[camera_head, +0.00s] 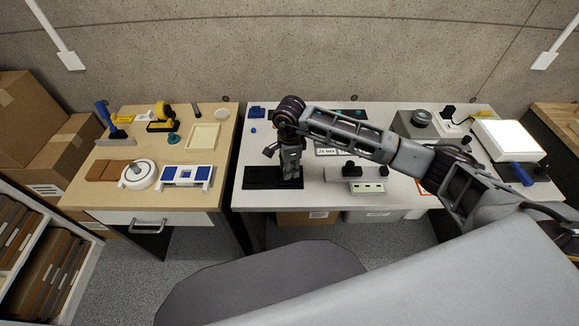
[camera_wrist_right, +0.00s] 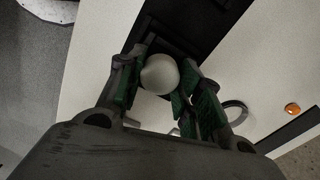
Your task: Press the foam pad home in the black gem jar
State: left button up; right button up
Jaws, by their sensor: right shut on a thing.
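My right gripper (camera_head: 291,176) points down over the right end of a black tray or mat (camera_head: 258,178) on the white table. In the right wrist view, its green-lined fingers (camera_wrist_right: 158,85) are shut on a pale, smooth, round thing (camera_wrist_right: 159,74). I cannot tell whether this is the foam pad. The black surface also shows beyond it (camera_wrist_right: 190,25). I cannot pick out the black gem jar; it may be hidden by the gripper or lost against the black surface. My left gripper is not in view.
A grey fixture with black knobs (camera_head: 366,186) stands right of the gripper. A small orange thing (camera_wrist_right: 292,109) shows in the wrist view. Blue blocks (camera_head: 257,112) lie at the back left. The wooden table (camera_head: 140,200) at left holds several tools.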

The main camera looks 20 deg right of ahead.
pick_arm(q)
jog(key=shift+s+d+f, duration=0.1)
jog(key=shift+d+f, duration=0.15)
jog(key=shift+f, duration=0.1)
pick_arm(e)
jog(key=shift+f, duration=0.35)
jog(key=o, duration=0.8)
jog(key=shift+r, duration=3.95)
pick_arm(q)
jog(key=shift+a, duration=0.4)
